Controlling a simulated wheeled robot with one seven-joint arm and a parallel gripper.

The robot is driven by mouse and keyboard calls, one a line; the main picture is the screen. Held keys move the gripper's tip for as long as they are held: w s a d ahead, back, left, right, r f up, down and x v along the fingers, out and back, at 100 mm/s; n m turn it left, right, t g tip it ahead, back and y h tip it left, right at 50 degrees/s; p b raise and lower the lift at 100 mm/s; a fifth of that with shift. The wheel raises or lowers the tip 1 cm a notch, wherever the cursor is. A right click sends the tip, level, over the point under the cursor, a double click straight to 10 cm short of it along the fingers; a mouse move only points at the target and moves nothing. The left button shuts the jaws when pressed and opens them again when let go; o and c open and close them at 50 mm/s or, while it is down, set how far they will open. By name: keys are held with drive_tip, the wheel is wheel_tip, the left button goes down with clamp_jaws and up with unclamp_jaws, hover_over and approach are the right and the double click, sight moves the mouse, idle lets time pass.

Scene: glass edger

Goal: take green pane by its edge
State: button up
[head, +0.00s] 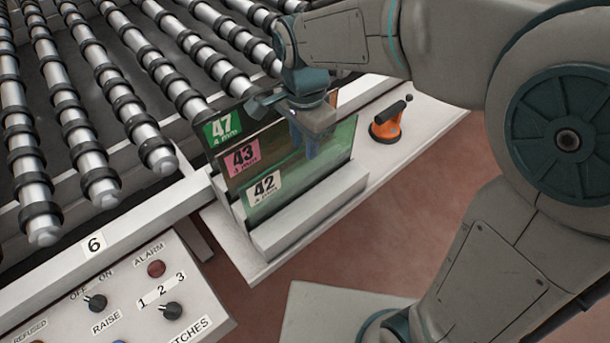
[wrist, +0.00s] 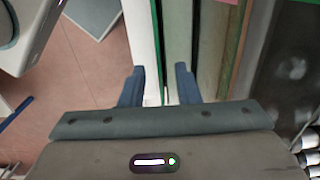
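The green pane (head: 325,160) is the front sheet in a pale rack (head: 310,212). It stands on edge, leaning slightly, with a white label reading 42. Behind it are a pane with a pink 43 label (head: 243,157) and one with a green 47 label (head: 222,128). My gripper (head: 303,145) is at the green pane's upper part, fingers pointing down. In the wrist view the gripper (wrist: 160,75) is open, with the green pane (wrist: 178,35) running up from between or beside its blue fingers. I cannot tell whether they touch the glass.
A roller conveyor (head: 90,120) lies behind and left of the rack. An orange suction-cup tool (head: 386,125) stands on the pale ledge to the right. A control panel (head: 130,295) with knobs is at lower left.

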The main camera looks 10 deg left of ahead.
sight(303, 155)
wheel_tip(303, 155, down, 4)
drive_tip(key=shift+f, duration=0.15)
clamp_jaws()
idle(1.4)
